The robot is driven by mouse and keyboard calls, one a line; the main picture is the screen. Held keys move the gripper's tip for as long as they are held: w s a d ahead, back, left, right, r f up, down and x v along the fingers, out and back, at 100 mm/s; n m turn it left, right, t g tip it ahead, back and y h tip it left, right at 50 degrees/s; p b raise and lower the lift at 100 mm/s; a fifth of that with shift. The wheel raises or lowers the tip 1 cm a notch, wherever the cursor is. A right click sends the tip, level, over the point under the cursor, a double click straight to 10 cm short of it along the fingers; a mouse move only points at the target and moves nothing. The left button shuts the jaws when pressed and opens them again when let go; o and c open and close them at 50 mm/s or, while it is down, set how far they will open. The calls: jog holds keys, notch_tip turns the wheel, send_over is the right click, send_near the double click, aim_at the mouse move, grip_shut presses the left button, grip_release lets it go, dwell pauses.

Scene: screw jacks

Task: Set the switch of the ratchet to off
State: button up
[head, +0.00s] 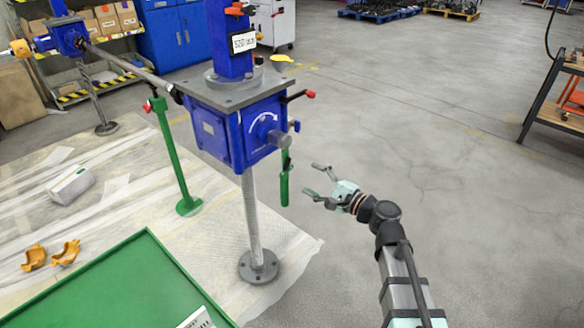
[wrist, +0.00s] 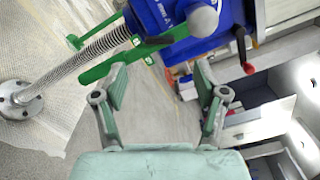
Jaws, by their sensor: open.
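The ratchet (head: 285,185) has a green handle that hangs down from the front of the blue screw jack (head: 235,130) in the head view. In the wrist view the ratchet (wrist: 108,67) shows as a green bar with a dark head by the jack's blue housing (wrist: 205,40). Its switch is too small to make out, so I cannot tell its setting. My gripper (head: 312,180) is open and empty, to the right of the handle, with a visible gap. In the wrist view the gripper's fingers (wrist: 160,78) are spread, with the ratchet beyond them.
A black lever with a red knob (head: 310,94) sticks out of the jack's right side. A green stand (head: 175,160) and the jack's threaded spindle (head: 250,210) stand left of my gripper. A green tray (head: 130,280) is at front left.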

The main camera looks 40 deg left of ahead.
aim_at(289, 165)
jog(key=a, duration=0.8)
jog(key=shift+w+a, duration=0.25)
jog(key=shift+w, duration=0.1)
jog(key=c, duration=1.1)
